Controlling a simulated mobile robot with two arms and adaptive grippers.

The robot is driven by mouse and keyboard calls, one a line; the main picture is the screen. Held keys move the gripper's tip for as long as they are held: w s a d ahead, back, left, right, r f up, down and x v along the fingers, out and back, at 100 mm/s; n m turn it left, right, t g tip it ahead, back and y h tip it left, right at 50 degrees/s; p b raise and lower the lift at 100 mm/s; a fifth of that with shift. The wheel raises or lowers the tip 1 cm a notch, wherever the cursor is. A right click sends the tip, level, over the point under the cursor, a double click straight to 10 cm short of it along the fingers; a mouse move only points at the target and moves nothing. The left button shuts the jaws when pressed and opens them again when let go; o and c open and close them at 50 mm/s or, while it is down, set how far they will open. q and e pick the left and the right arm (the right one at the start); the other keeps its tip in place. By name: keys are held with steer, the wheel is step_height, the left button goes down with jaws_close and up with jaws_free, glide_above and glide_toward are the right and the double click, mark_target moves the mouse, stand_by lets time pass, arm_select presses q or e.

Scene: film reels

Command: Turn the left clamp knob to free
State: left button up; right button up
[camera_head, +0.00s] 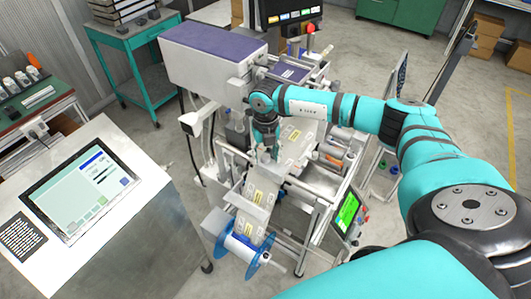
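The machine (210,58) with a purple-topped box stands in the middle of the head view. A labelled film strip (256,197) runs down its light-coloured plates to a reel with blue flanges (244,244) at the front. My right arm reaches in from the right. My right gripper (265,155) points down over the upper end of the film plates, close to the machine. Its fingers are small and partly hidden, so I cannot tell whether they are open or touch anything. I cannot make out the left clamp knob; it is hidden or too small. My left gripper is not in view.
A cabinet with a tilted touchscreen (83,187) stands at the left front. A green-lit panel (346,212) juts out at the machine's right front. A teal cart (128,45) stands behind left. Cardboard boxes (484,35) are at the far right.

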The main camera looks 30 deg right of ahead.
jaws_close()
steer(key=shift+w+f+n+b, duration=0.1)
steer(key=shift+f+n+b, duration=0.05)
steer(key=shift+n+b, duration=0.9)
steer(key=n+b, duration=0.8)
steer(key=b, duration=0.1)
steer(key=shift+n, duration=0.25)
steer(key=n+b, duration=0.3)
steer(key=shift+n, duration=0.3)
steer(key=n+b, duration=0.2)
steer(key=n, duration=0.1)
steer(key=shift+n+b, duration=0.3)
steer(key=shift+b, duration=0.05)
steer(key=n+b, duration=0.1)
steer(key=n, duration=0.2)
steer(key=shift+b, duration=0.4)
steer(key=shift+r+n+b, duration=0.25)
steer(key=shift+n+b, duration=0.2)
steer(key=shift+n, duration=1.05)
